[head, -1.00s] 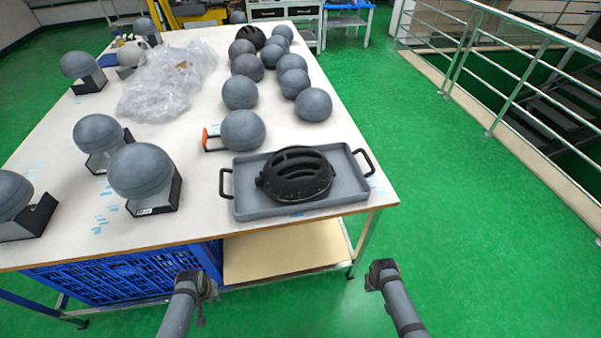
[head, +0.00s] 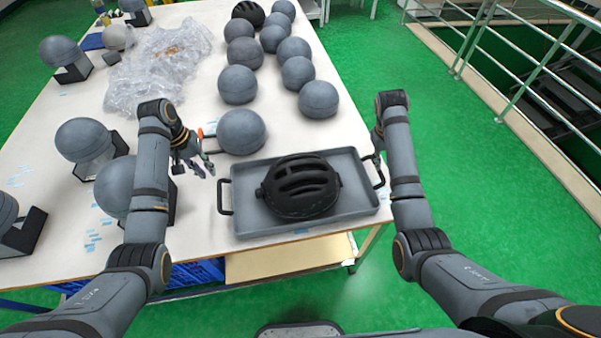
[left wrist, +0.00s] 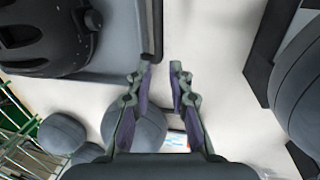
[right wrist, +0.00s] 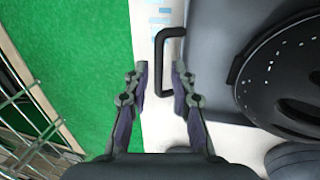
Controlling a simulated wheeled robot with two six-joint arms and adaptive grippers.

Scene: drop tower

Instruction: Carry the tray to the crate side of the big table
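The grey tray (head: 345,215) lies on the near right corner of the big table (head: 60,210), with a black helmet (head: 300,185) in it. Its black left handle (head: 222,197) and right handle (head: 379,170) stick out at the sides. My left gripper (head: 205,168) is open and empty, above the table beside the left handle; the left wrist view shows the handle (left wrist: 157,30) just past its fingertips (left wrist: 162,66). My right gripper is open near the right handle (right wrist: 160,65), which shows between and beyond its fingertips (right wrist: 159,68). In the head view my right arm mostly hides that gripper.
Several grey balls (head: 238,85) stand behind the tray, one (head: 242,131) close to it. More balls on black stands (head: 84,139) are at the left, near crumpled clear plastic (head: 155,70). A blue crate (head: 195,272) is under the table. Railings (head: 480,40) stand at the right; green floor between is clear.

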